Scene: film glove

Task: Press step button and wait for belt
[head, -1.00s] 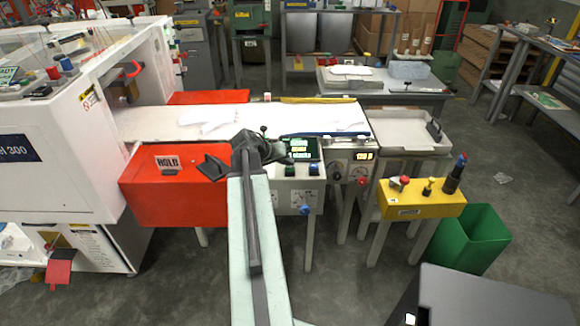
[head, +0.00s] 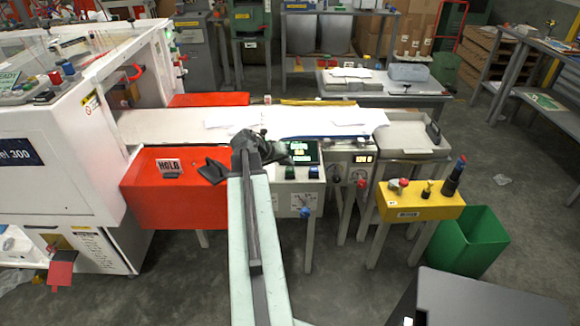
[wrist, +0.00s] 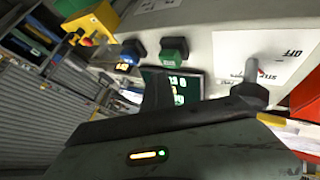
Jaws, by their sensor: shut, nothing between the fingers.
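A control box (head: 300,200) has a small lit screen (head: 303,152), a green button (head: 290,173) and a blue button (head: 314,172). I cannot read which is the step button. In the wrist view the green button (wrist: 174,50) and blue button (wrist: 132,52) lie beyond my fingers. My gripper (head: 283,151) is shut and empty, just left of the screen. It looks apart from both buttons. The belt (head: 160,124) behind the box carries white film, whose right end (head: 376,117) reaches the tray (head: 415,133).
A red box marked HOLD (head: 160,205) stands left of my arm. A yellow stand (head: 418,205) with a red button (head: 403,183) is at right, beside a green bin (head: 470,240). A large white machine (head: 50,165) fills the left. Open floor lies at right.

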